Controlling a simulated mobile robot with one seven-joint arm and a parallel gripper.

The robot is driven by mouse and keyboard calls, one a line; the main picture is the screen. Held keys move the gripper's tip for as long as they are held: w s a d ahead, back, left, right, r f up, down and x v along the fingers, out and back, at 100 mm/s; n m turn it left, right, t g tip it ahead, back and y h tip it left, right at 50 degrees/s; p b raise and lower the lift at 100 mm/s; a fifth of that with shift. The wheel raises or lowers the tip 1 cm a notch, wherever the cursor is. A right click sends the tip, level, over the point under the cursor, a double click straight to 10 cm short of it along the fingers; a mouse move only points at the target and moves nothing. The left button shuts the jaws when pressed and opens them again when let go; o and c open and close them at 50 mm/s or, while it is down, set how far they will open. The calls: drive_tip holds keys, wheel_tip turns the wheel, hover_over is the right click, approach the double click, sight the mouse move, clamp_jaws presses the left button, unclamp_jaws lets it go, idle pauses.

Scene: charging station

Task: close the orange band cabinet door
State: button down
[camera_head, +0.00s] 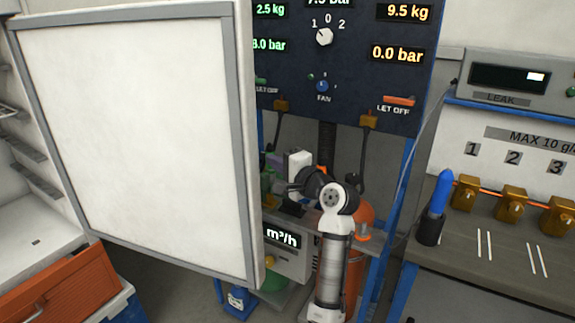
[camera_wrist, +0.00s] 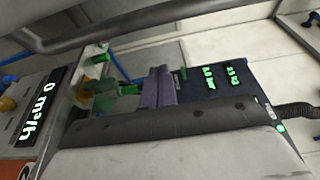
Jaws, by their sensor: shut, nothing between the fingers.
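A large white cabinet door (camera_head: 135,140) with a grey border stands open across the left of the head view. No orange band shows on the face I see. My gripper (camera_head: 273,160) is just beyond the door's right edge, partly hidden by that edge. In the wrist view its purple-grey fingers (camera_wrist: 161,76) are together and empty. I cannot tell whether they touch the door.
A blue-framed panel (camera_head: 350,85) with readouts and a white m³/h meter (camera_head: 290,262) stand close around my arm. An orange cylinder (camera_head: 357,275) is behind my arm. A bench (camera_head: 500,265) is at the right.

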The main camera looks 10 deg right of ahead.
drive_tip(key=shift+s+a+p, duration=0.4)
drive_tip(key=shift+a, duration=0.45)
drive_tip(key=shift+s+a+p, duration=0.4)
drive_tip(key=shift+a, duration=0.45)
drive_tip(key=shift+s, duration=0.1)
